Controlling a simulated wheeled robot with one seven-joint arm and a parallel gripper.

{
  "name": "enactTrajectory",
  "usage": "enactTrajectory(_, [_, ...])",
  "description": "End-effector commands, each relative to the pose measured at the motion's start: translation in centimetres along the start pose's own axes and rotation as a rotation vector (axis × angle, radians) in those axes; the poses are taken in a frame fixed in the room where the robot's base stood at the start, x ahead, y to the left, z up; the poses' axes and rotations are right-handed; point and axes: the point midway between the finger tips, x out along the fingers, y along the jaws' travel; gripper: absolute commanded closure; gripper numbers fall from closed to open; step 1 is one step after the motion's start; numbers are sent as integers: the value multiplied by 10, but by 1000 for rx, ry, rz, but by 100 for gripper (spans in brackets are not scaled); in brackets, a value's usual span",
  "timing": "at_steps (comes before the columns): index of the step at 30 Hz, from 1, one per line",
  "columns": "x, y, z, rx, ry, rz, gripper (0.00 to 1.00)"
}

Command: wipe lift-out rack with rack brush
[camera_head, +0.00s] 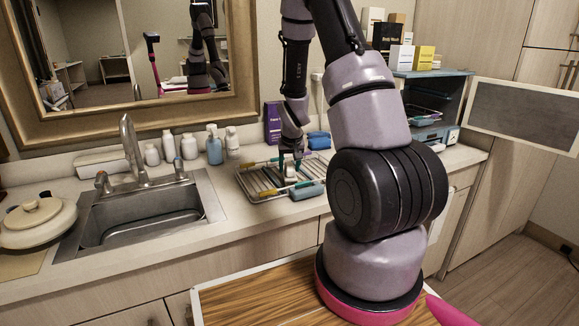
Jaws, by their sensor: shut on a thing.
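The lift-out rack (246,185) is a shallow wire rack on the counter, right of the sink. Several slim tools with yellow or teal ends lie across it. My gripper (290,172) points down over the middle of the rack. It is shut on a small pale thing, which looks like the rack brush (291,171). The brush is partly hidden by the fingers, and I cannot tell whether it touches the rack.
A metal sink (140,215) with a faucet (131,140) is on the left. Several bottles (214,146) stand behind it. A purple box (272,121) and a blue item (318,140) stand behind the rack. An open blue cabinet (432,92) is at right.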

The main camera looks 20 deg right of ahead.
Motion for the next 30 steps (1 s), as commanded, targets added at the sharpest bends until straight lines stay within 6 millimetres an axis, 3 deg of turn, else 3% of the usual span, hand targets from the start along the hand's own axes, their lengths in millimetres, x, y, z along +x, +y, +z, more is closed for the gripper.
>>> enactTrajectory(12, [3,2,0,1,0,0,88])
enactTrajectory(30, [9,53,-14,3,-1,1,88])
